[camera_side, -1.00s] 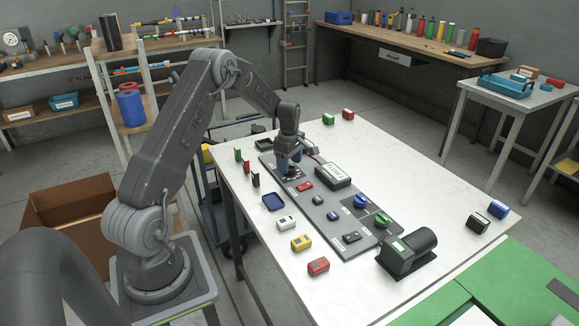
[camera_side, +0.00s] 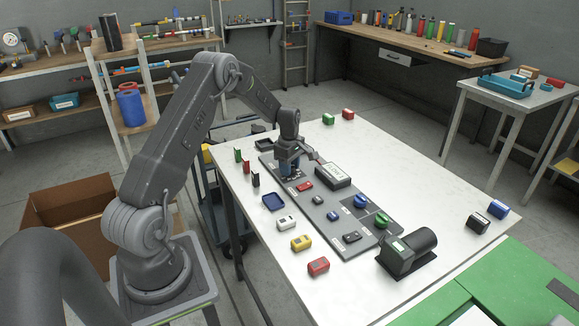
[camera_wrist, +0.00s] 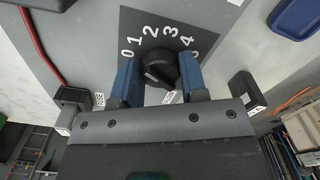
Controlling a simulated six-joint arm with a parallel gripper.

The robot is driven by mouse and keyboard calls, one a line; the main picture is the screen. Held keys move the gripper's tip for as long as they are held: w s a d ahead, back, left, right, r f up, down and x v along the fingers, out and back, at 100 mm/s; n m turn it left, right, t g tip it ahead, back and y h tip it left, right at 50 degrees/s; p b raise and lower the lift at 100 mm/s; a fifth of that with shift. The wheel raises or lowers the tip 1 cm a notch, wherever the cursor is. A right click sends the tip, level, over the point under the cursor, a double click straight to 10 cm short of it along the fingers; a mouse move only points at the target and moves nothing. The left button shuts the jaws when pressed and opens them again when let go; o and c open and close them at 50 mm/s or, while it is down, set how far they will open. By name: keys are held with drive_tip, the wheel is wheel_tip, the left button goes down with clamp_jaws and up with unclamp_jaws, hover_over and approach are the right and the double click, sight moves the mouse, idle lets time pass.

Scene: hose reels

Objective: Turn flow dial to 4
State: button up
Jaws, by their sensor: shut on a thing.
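The flow dial is a black round knob (camera_wrist: 162,68) on a dark plate with white numbers 0 to 5 in an arc. The 4 (camera_wrist: 186,42) is at the upper right of the knob, and the 5 is partly hidden by a finger. My gripper (camera_wrist: 160,78) has its blue fingers on both sides of the knob and is shut on it. I cannot read clearly which number the knob points to. In the side view my gripper (camera_side: 289,166) points down at the far left end of the grey panel (camera_side: 338,238) and mostly hides the dial.
On the panel are a black box (camera_side: 333,175), a red part (camera_side: 305,186) and blue and green knobs. A blue tray (camera_side: 273,202) and small coloured blocks lie to the left. A dark motor-like unit (camera_side: 407,252) stands at the near end.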

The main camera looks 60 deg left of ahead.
drive_tip(key=shift+m, duration=0.3)
drive_tip(key=m, duration=0.3)
drive_tip(key=shift+m, duration=0.3)
drive_tip(key=m, duration=0.9)
drive_tip(key=shift+s, duration=0.1)
drive_tip(key=shift+m, duration=2.2)
drive_tip(key=o, duration=0.9)
